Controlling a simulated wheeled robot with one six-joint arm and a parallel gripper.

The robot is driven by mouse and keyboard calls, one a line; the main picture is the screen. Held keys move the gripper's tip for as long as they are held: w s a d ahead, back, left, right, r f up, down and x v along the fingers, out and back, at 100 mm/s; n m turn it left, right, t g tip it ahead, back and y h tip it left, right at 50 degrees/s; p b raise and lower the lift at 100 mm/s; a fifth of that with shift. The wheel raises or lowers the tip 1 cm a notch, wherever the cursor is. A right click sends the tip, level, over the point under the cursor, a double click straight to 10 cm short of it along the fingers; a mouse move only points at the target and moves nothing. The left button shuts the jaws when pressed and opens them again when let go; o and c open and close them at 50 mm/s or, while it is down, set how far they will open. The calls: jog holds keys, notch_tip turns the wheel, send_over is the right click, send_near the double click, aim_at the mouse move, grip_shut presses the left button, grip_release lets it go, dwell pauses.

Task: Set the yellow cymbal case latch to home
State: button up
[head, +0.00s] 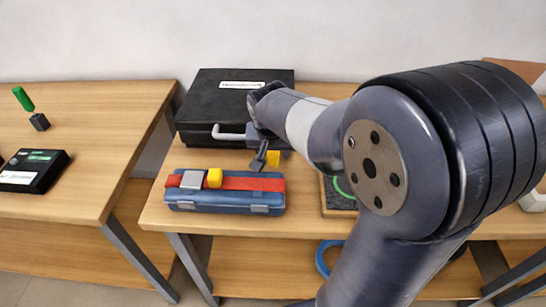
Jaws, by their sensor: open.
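A black case (205,105) with a white label and a light handle (228,133) lies on the middle table. A yellow piece (273,158) shows at its front edge, right of the handle, partly behind my gripper; it looks like a latch. A blue case (225,201) with a red strap lies in front, with a second yellow block (215,178) on top near a grey buckle. The labels are too small to read, so I cannot tell which is the cymbal case. My gripper (262,158) is open beside the first yellow piece; contact cannot be told.
My arm hides much of the table's right side. A dark pad with a green ring (338,205) lies right of the blue case. A blue ring (325,262) is on the shelf below.

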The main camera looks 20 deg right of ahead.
aim_at(273, 156)
jog(key=shift+x, duration=1.85)
jog(key=shift+c, duration=0.6)
jog(key=shift+r, duration=0.1)
jog(key=c, duration=0.8)
